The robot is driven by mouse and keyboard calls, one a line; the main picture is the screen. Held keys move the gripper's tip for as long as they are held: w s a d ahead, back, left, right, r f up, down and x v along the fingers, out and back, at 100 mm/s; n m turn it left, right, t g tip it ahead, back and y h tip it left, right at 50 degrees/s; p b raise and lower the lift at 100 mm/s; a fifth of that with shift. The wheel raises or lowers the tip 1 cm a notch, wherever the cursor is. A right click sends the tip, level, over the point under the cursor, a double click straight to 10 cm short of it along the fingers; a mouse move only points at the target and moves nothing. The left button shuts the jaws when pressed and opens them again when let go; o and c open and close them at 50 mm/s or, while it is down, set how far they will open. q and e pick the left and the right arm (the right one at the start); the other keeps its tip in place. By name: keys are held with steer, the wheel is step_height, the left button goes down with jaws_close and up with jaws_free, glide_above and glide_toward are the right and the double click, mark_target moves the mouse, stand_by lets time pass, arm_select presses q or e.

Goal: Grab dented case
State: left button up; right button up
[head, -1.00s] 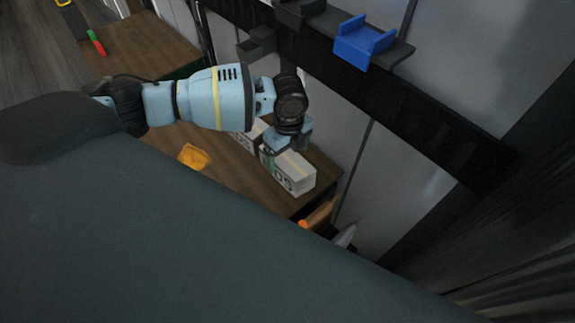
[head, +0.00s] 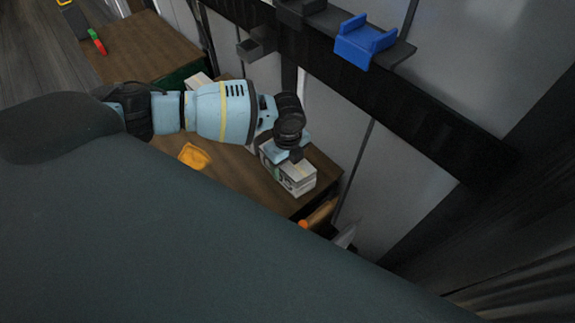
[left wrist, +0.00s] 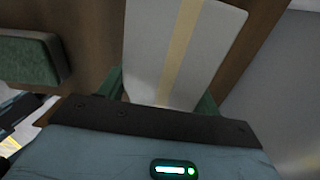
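A white case with a yellow stripe (head: 297,186) stands on the brown wooden table, near its right end. My left gripper (head: 285,157) is over its top in the head view. In the left wrist view, the white top with its yellow stripe (left wrist: 180,50) reaches in between the green fingers of my left gripper (left wrist: 160,98). The fingers are wide apart, one along each side of the case; I cannot tell whether they touch it. No dent can be made out. My right gripper is not in view.
Another pale box (head: 199,80) stands farther back, partly behind my arm. A green padded block (left wrist: 30,60) is left of the case. An orange-yellow item (head: 194,156) lies on the table. A dark rail with a blue bracket (head: 362,42) runs along the grey wall.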

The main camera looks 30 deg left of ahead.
arm_select(q)
steer(key=shift+r, duration=0.1)
steer(key=c, duration=0.7)
steer(key=shift+c, duration=0.2)
step_height(320, 180, up, 10)
steer(key=shift+p, duration=0.45)
